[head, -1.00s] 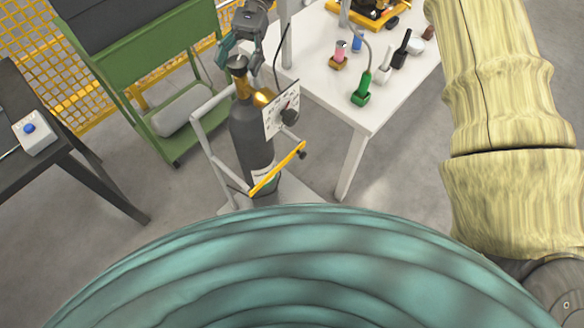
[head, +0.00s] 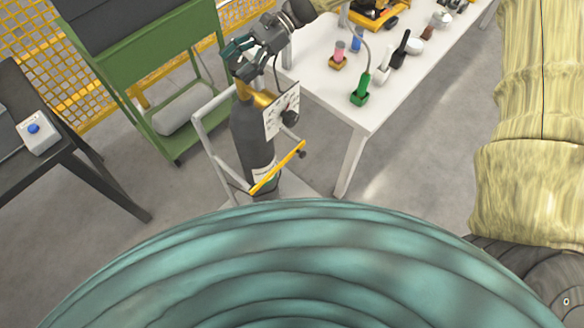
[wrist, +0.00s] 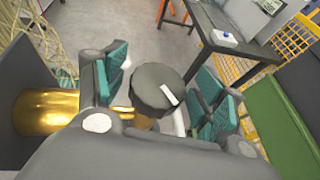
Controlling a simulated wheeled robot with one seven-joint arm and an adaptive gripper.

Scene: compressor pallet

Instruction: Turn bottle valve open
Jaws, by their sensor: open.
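The gas bottle (head: 250,138) is dark grey and stands upright in a light grey trolley frame. A white panel with a dark knob (head: 290,117) is at its right side. In the wrist view the bottle valve's round grey handwheel (wrist: 157,86), with a white mark, lies between the two teal-padded fingers of my gripper (wrist: 168,90). The brass valve body (wrist: 48,110) shows at the left. In the head view my gripper (head: 240,62) is at the bottle's top and hides most of the handwheel. The fingers are apart, with visible gaps beside the wheel.
A white table (head: 350,112) with several small tools stands right of the bottle. A green cart (head: 150,75) is behind it to the left. A dark table (head: 75,150) with a blue-button box (head: 36,134) is at far left. A yellow bar (head: 278,167) crosses the trolley's front.

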